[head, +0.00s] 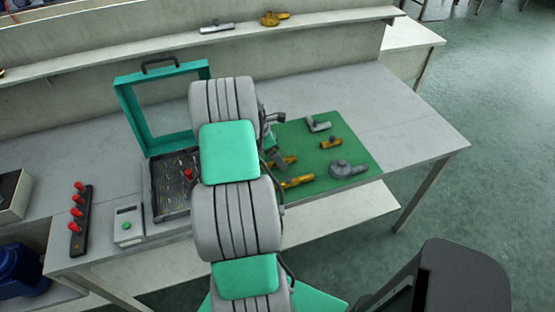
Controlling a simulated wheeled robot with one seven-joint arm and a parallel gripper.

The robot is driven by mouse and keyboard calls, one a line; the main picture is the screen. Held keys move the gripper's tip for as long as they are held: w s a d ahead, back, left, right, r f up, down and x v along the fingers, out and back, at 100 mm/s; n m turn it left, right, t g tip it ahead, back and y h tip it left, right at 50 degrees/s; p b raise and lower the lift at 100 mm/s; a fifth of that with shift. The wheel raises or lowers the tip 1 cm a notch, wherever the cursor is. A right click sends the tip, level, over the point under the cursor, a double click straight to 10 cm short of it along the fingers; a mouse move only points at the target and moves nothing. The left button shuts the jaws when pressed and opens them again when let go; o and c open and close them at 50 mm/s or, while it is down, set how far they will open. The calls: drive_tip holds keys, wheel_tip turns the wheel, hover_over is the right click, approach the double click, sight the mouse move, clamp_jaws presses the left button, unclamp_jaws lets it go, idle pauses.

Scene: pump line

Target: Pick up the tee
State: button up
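Several pipe fittings lie on a green mat (358,142) on the bench, right of my arm. A small brass fitting (331,143) with a short side branch looks like a tee. A light grey fitting (318,123) behind it also has a branch, so I cannot tell for certain which is the tee. My gripper (275,155) is partly hidden behind my arm, over the mat's left part. It is left of both fittings and apart from them. Its fingers are too small and covered to tell whether they are open or shut.
Brass pieces (297,181) and a round grey fitting (347,169) lie nearer on the mat. An open green-lidded case (128,105) stands left of my arm. A back shelf (330,22) holds a grey fitting (216,27) and a yellow one (274,18). The bench's right end (420,135) is clear.

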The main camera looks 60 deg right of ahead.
drive_tip(key=c, duration=1.7)
drive_tip(key=shift+r, duration=0.1)
